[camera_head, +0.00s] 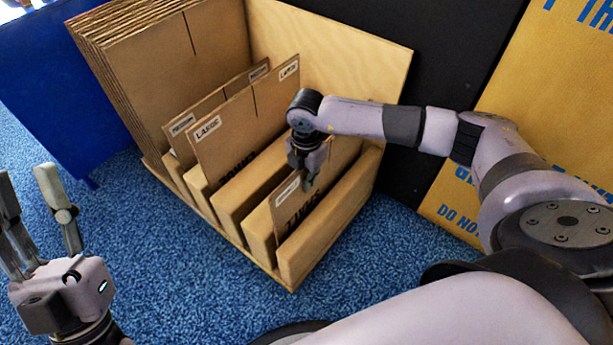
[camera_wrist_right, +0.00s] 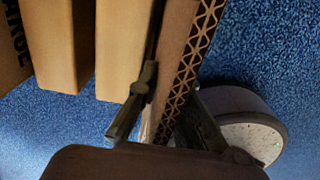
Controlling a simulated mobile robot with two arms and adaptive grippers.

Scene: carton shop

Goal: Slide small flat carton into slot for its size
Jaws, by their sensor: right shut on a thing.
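The small flat carton (camera_head: 287,214) is brown, with a white label at its upper left corner and black print. It stands at the near end of the wooden slotted rack (camera_head: 262,222), between the two nearest dividers; its lower part is hidden behind the front one. My right gripper (camera_head: 308,182) is shut on its upper edge. In the right wrist view the carton's corrugated edge (camera_wrist_right: 190,75) lies between the fingers (camera_wrist_right: 170,120). My left gripper (camera_head: 28,178) is open and empty at the far left, away from the rack.
Large cartons (camera_head: 245,120) and medium cartons (camera_head: 180,125) stand in farther slots, beside a thick stack of tall sheets (camera_head: 170,65). A plywood panel (camera_head: 350,60) backs the rack. A blue panel (camera_head: 55,100) stands left, a yellow board (camera_head: 545,110) right. Blue carpet (camera_head: 165,270) is free in front.

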